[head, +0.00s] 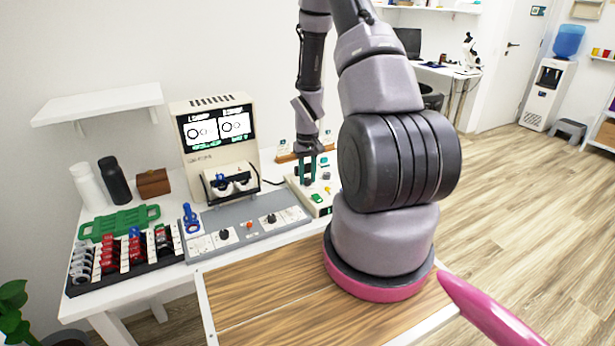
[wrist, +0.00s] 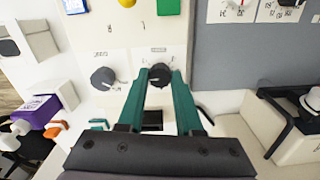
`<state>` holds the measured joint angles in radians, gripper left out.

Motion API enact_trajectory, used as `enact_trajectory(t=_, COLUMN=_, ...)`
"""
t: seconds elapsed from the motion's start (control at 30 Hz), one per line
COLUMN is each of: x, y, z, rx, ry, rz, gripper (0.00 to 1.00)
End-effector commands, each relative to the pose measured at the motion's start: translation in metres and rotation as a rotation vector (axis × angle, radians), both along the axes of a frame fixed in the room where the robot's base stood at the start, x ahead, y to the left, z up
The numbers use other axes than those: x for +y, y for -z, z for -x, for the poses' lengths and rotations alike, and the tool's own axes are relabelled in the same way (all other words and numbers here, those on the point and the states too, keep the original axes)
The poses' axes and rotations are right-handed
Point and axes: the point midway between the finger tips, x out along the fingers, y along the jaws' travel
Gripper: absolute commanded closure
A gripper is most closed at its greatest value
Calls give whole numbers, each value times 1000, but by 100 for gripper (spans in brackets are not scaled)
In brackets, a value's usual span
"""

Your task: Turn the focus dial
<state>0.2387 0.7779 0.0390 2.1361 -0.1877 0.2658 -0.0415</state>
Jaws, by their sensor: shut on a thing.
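My gripper (head: 307,178) has green fingers and points down onto a cream control box (head: 322,208) right of the display machine. In the wrist view, my gripper (wrist: 160,76) has a finger on either side of a black dial (wrist: 159,70) and is shut on it. The dial sits on a white plate whose small label I cannot read for certain, so I cannot confirm that it is the focus dial. A second black dial (wrist: 103,78) with a white pointer sits to its left, free of the fingers. In the head view my fingers hide the gripped dial.
The display machine (head: 190,150) with two round figures on its screen stands close left. A grey panel (head: 252,222) with knobs lies before it. A black tray (head: 125,258) of lenses is further left. A green button (wrist: 168,6) is beyond the dial.

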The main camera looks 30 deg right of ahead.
Motion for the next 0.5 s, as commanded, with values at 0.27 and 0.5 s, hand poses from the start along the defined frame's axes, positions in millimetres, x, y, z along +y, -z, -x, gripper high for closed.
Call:
enact_trajectory(t=0.27, x=0, y=0, z=0, rx=-1, ry=11, rz=0, gripper=100)
enact_trajectory(t=0.5, x=0, y=0, z=0, rx=-2, ry=10, rz=0, gripper=39)
